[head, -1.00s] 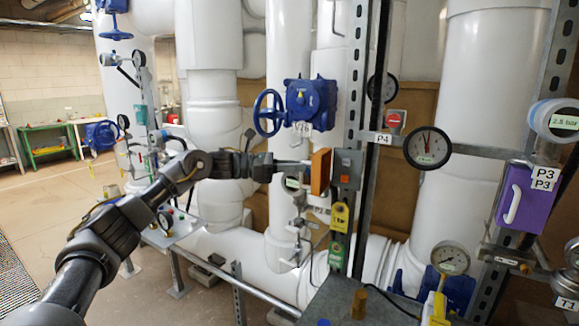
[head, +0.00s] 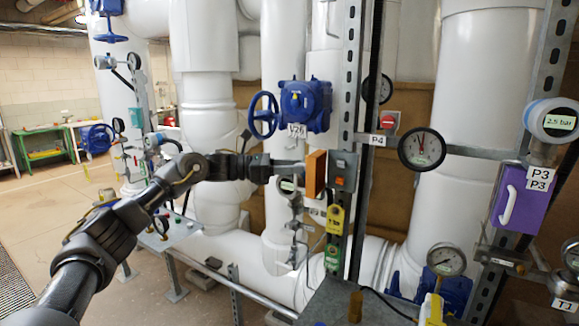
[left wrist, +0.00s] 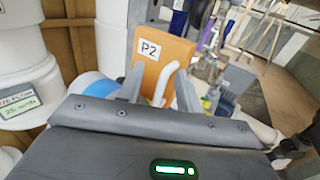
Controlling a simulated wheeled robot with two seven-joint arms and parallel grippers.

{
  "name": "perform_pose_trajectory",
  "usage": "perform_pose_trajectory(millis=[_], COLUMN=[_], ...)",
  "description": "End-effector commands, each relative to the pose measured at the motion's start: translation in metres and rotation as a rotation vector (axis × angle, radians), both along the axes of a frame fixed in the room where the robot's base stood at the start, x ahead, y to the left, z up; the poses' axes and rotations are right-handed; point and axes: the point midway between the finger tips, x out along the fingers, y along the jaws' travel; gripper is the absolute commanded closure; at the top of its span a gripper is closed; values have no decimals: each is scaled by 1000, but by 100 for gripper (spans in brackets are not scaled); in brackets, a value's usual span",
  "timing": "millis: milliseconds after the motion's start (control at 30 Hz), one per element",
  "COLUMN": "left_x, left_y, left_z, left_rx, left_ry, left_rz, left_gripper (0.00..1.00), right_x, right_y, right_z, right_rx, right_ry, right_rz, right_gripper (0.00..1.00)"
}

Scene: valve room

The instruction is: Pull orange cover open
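The orange cover (head: 316,173) stands out to the left of a grey box (head: 344,171) on the metal upright, seen at a slant. In the left wrist view the orange cover (left wrist: 176,52) faces me, with a P2 label and a white bar handle (left wrist: 160,85). My left gripper (head: 296,171) is at the cover's left side. In the wrist view the fingers of the left gripper (left wrist: 158,82) stand apart on either side of the handle, with a gap visible on the left; contact on the right is unclear. My right gripper is not in view.
A blue valve (head: 305,104) with a handwheel sits just above my left gripper. A yellow tag (head: 335,220) hangs below the grey box. The P4 gauge (head: 422,149) and a purple cover (head: 516,198) are to the right. Open floor lies at the left.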

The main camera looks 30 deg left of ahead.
Motion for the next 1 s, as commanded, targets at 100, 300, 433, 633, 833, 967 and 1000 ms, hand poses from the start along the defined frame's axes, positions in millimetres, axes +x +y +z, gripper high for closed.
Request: perform_pose_trajectory(millis=[100, 300, 433, 633, 833, 967, 1000], left_x=[1, -3, -15, -36, -51, -55, -56], left_y=[0, 8, 28, 63, 86, 93, 94], left_z=[-3, -5, -5, -3, 0, 0, 1], left_rx=[2, 3, 2, 1, 1, 0, 0], left_ry=[6, 6, 2, 0, -3, -2, -2], left_rz=[2, 5, 7, 6, 1, 0, 0], left_gripper=[68, 68, 68, 68, 68, 68, 68], right_x=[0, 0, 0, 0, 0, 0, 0], right_y=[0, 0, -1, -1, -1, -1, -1], right_z=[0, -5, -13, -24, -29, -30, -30], right_rx=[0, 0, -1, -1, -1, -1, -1], right_ry=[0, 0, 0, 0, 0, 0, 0], right_rz=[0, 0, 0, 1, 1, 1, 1], right_gripper=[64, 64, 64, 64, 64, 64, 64])
